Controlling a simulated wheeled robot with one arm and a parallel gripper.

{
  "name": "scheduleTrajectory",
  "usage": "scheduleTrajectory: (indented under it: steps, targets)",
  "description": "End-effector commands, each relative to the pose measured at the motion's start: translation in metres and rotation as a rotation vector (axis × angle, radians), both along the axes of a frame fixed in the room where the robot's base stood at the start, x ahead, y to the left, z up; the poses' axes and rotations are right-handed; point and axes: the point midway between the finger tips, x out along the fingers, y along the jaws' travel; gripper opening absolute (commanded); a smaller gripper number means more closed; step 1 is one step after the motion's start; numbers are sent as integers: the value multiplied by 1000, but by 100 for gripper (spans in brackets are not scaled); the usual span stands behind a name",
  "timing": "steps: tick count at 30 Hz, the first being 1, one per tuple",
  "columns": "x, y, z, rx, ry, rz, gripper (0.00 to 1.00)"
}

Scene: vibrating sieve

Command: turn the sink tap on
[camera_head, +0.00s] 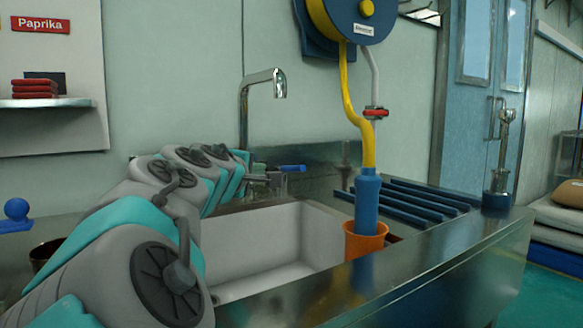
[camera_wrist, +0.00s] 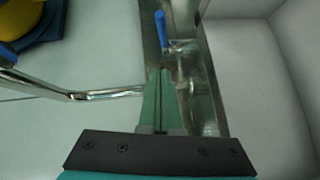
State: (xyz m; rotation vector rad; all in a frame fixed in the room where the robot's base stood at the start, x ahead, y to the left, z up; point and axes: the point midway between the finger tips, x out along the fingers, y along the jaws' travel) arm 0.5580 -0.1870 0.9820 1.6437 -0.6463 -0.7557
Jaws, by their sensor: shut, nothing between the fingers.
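The chrome tap (camera_head: 244,110) rises behind the white sink basin (camera_head: 265,250), its spout bent over to the right. Its blue handle (camera_head: 293,168) sticks out to the right near the tap's base, roughly level. The handle also shows in the wrist view (camera_wrist: 161,30), just beyond my fingertips, with the tap pipe (camera_wrist: 110,93) to the left. My gripper (camera_wrist: 163,72) is shut and empty, its fingers over the metal ledge beside the basin. In the head view my gripper (camera_head: 268,179) is close to the handle's left end; contact cannot be told.
A blue hose reel (camera_head: 345,15) hangs on the wall, its yellow hose (camera_head: 352,105) running down to a blue nozzle (camera_head: 368,195) in an orange cup (camera_head: 363,240) on the right. Blue bars (camera_head: 410,203) lie on the counter. A metal ledge (camera_wrist: 205,100) borders the basin.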

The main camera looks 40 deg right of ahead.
Motion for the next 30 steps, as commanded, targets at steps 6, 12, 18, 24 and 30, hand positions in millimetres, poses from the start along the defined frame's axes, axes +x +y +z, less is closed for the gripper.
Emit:
scheduleTrajectory:
  steps: [6,12,18,24,30]
  targets:
    - [0,0,0,0,0,0,0]
    - [7,-9,-1,1,1,-2,0]
    - [29,-35,-7,2,4,-5,0]
    - [54,-65,-12,2,2,-2,0]
    - [61,-94,-17,2,2,-6,0]
